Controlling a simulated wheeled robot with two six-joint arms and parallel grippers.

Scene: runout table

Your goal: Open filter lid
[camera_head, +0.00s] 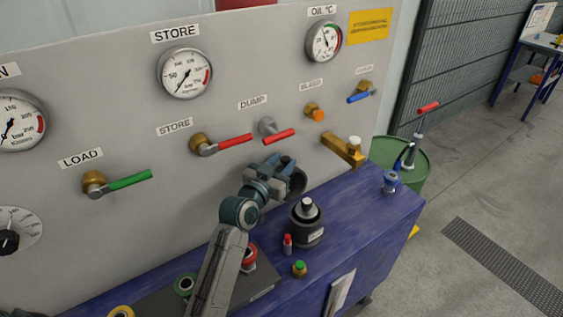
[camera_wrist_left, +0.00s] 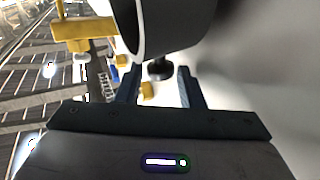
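A dark round cylinder (camera_head: 297,182) shows just beyond my left gripper (camera_head: 280,174), beside the panel; the gripper partly hides it. I take it for the filter with its lid, but cannot tell whether the lid is open. In the left wrist view, a large black cylinder (camera_wrist_left: 180,22) with a pale rim fills the top middle. A small black knob (camera_wrist_left: 160,69) sits under it, between the fingertips of my left gripper (camera_wrist_left: 159,80). The fingers are apart, with gaps beside the knob. My right gripper is not in view.
A dark canister (camera_head: 307,222) with a silver top stands on the blue bench (camera_head: 385,218), below my gripper. A red-capped tube (camera_head: 287,244) is next to it. A brass fitting (camera_head: 343,149) juts from the panel to the right. Red lever (camera_head: 279,136) sits above.

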